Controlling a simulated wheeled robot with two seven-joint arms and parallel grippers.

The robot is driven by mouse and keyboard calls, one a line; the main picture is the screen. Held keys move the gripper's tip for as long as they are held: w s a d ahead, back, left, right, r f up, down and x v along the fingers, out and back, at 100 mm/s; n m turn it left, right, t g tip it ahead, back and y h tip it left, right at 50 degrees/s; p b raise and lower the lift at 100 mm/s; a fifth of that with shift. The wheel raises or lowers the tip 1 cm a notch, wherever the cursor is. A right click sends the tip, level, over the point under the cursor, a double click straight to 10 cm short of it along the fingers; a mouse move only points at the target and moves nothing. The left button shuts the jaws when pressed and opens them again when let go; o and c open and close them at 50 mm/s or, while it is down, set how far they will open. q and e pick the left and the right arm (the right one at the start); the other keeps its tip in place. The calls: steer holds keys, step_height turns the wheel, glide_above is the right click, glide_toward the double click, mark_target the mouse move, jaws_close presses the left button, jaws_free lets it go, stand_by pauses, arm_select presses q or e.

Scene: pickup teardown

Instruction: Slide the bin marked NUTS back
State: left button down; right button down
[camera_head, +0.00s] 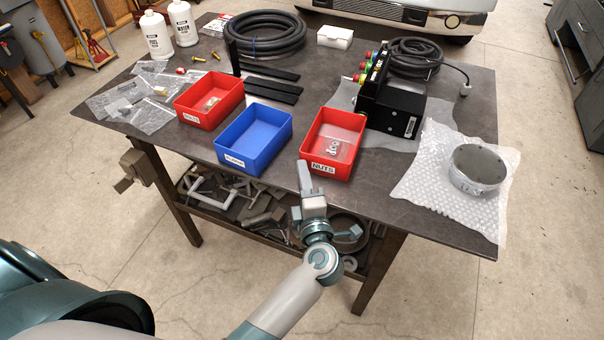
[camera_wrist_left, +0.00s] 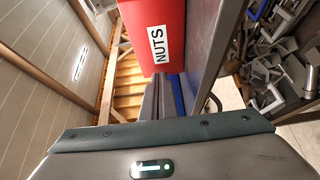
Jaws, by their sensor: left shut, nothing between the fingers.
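The red bin marked NUTS (camera_head: 346,129) stands near the table's front edge, its white label facing me. A clear bag with small pale parts lies in it. In the left wrist view the red front and NUTS label of the bin (camera_wrist_left: 152,14) show at the top, turned sideways. My left gripper (camera_head: 303,166) is shut and empty, its fingers pointing up at the front left corner of the bin. I cannot tell whether they touch it. My right gripper is not in view.
A blue bin (camera_head: 243,155) and another red bin (camera_head: 193,114) stand to the left. Behind the NUTS bin is a black device (camera_head: 396,110) with coloured knobs. A metal ring (camera_head: 478,170) lies on bubble wrap (camera_head: 430,185) at right. Black bars (camera_head: 272,90) lie behind the blue bin.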

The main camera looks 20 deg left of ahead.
mark_target(311, 163)
arm_select(q)
steer(key=shift+w+d+r+p, duration=0.1)
steer(key=shift+w+d+p, duration=0.1)
steer(key=shift+w, duration=0.45)
steer(key=shift+w+d+p, duration=0.1)
steer(key=shift+w+d, duration=0.05)
steer(key=shift+w, duration=0.45)
steer(key=shift+w+d, duration=0.15)
steer(key=shift+w, duration=0.25)
steer(key=shift+s, duration=0.1)
steer(key=shift+s+d+f+b, duration=0.25)
steer(key=shift+s+d+b, duration=0.15)
steer(key=shift+s, duration=0.1)
steer(key=b+v, duration=0.1)
steer(key=v, duration=0.3)
steer(key=shift+s, duration=0.3)
steer(key=shift+b+v, duration=0.35)
steer(key=shift+v, duration=0.5)
steer(key=shift+w+r, duration=0.1)
steer(key=shift+r, duration=0.05)
